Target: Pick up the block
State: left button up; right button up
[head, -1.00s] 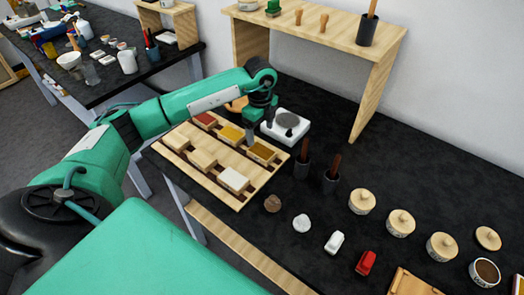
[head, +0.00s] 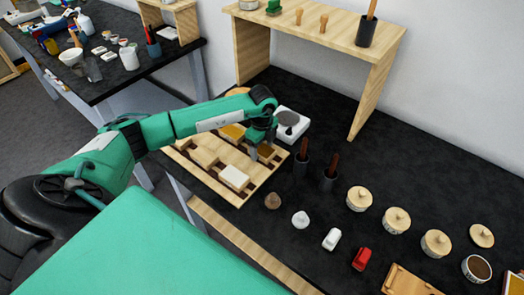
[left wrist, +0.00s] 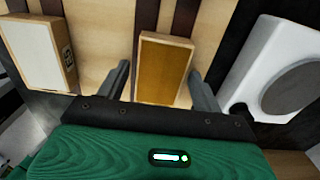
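An ochre-topped wooden block (left wrist: 163,68) lies on the slatted wooden rack in the left wrist view. In the head view this block (head: 267,151) is at the rack's right end, partly hidden by my gripper. My left gripper (left wrist: 160,72) is open, with one finger on each side of the block. The fingers look apart from its sides; I cannot tell how far down they reach. In the head view my left gripper (head: 261,150) is at the block, pointing down. My right gripper is not in view.
The wooden rack (head: 245,192) also holds a white block (head: 234,177), a yellow block (head: 232,131) and plain ones. A white scale (head: 291,123) stands close behind the gripper. Two dark holders (head: 329,180) stand to the right, with lidded pots (head: 396,220) beyond.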

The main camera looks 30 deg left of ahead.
pick_arm(q)
jog(key=c, duration=0.8)
jog(key=shift+r, duration=0.15)
